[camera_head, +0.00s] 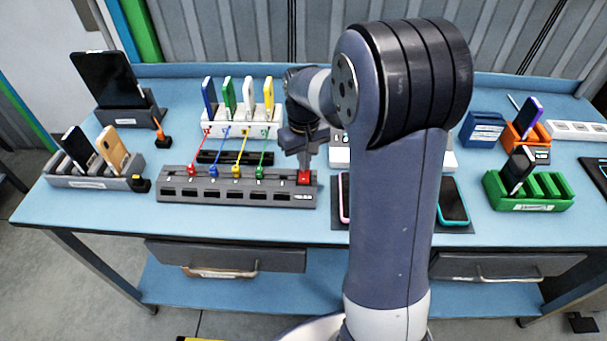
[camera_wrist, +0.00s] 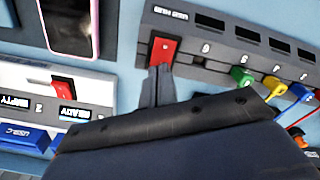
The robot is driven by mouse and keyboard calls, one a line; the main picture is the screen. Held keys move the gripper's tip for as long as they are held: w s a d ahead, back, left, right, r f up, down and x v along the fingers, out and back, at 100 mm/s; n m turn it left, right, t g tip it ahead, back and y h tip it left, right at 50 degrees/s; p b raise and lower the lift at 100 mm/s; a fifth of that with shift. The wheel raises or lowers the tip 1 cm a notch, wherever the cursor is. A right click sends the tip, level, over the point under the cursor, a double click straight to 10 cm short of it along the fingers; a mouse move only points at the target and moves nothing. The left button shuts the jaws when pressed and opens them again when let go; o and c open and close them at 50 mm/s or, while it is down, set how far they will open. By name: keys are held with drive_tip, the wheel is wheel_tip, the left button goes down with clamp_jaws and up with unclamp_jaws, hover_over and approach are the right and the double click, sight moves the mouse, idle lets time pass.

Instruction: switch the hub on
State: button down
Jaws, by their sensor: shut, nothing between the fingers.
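The hub (camera_head: 236,188) is a long dark grey bar with a row of ports, lying on the blue table left of my arm. Red, blue, yellow and green cables plug into its top. Its red rocker switch (camera_head: 304,178) is at the right end. In the wrist view the red switch (camera_wrist: 162,51) sits on the hub's body (camera_wrist: 214,60). My gripper (camera_wrist: 160,70) is shut and empty, its fingertips at the switch's lower edge in that view. I cannot tell whether they touch or press it. In the head view my gripper (camera_head: 304,166) is just above the switch.
A white charging rack (camera_head: 243,124) with several upright phones stands behind the hub. A white unit with its own red switch (camera_wrist: 62,88) lies beside the hub. Phones (camera_head: 453,202) lie on a dark mat at right. A green rack (camera_head: 530,192) stands further right.

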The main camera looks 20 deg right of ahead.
drive_tip(key=shift+f+b, duration=0.4)
drive_tip(key=shift+f, duration=0.2)
drive_tip(key=shift+r, duration=0.1)
drive_tip(key=shift+r+p, duration=2.95)
drive_tip(key=shift+r, duration=0.55)
drive_tip(key=shift+f, duration=0.2)
